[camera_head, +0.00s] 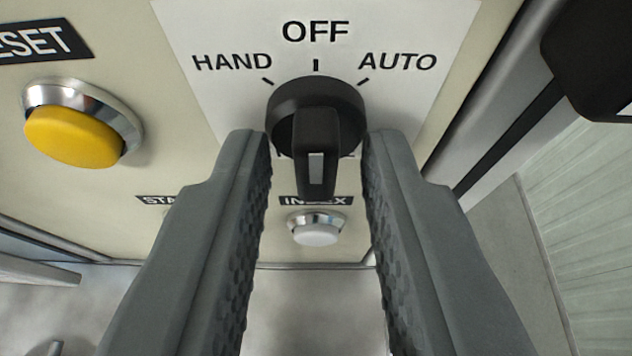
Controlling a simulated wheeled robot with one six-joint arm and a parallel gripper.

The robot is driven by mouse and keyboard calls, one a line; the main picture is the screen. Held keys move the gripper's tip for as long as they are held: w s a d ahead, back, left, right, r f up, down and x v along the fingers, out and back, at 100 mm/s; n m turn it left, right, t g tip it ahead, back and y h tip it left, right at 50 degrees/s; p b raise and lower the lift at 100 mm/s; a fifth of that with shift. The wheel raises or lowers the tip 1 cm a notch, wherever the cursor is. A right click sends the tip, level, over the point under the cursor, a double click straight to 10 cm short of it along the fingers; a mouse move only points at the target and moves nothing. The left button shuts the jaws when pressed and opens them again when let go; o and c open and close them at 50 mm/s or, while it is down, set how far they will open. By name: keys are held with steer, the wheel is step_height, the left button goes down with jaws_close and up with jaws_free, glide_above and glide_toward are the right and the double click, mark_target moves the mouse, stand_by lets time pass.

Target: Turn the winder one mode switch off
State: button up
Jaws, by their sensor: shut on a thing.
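The mode switch (316,130) is a black rotary knob with a raised handle and a white mark, on a white plate (430,25) lettered HAND, OFF and AUTO. Its handle stands upright in the picture, in line with the OFF tick above it. HAND is to the upper left and AUTO to the upper right. My gripper (318,142) has one grey finger on each side of the knob and is shut on it. The fingers hide part of the panel below the plate.
A yellow RESET button (72,137) is on the left. A white INDEX button (316,235) sits below the knob, between my fingers. A label beginning "STA" (158,200) is partly hidden by the left finger. A dark object (592,55) juts in at the upper right.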

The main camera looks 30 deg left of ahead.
steer(key=o, duration=0.7)
steer(key=v, duration=1.7)
steer(key=shift+s+d, duration=0.1)
steer(key=shift+d, duration=0.1)
steer(key=s+d+f+m+t+h, duration=0.2)
steer(key=s+d+f, duration=0.3)
steer(key=s, duration=0.6)
steer(key=s+d+f+m+t+h, duration=0.2)
steer(key=s+d+f, duration=0.3)
steer(key=s, duration=0.7)
steer(key=s+d+f+m+t+h, duration=0.2)
steer(key=s+d+f, duration=0.3)
steer(key=s+f, duration=0.4)
steer(key=shift+s+d+m+h, duration=0.1)
steer(key=shift+s+m+h, duration=0.2)
steer(key=shift+s, duration=0.5)
steer(key=shift+s+d+m+h, duration=0.1)
steer(key=shift+s+h, duration=0.3)
steer(key=shift+s, duration=0.35)
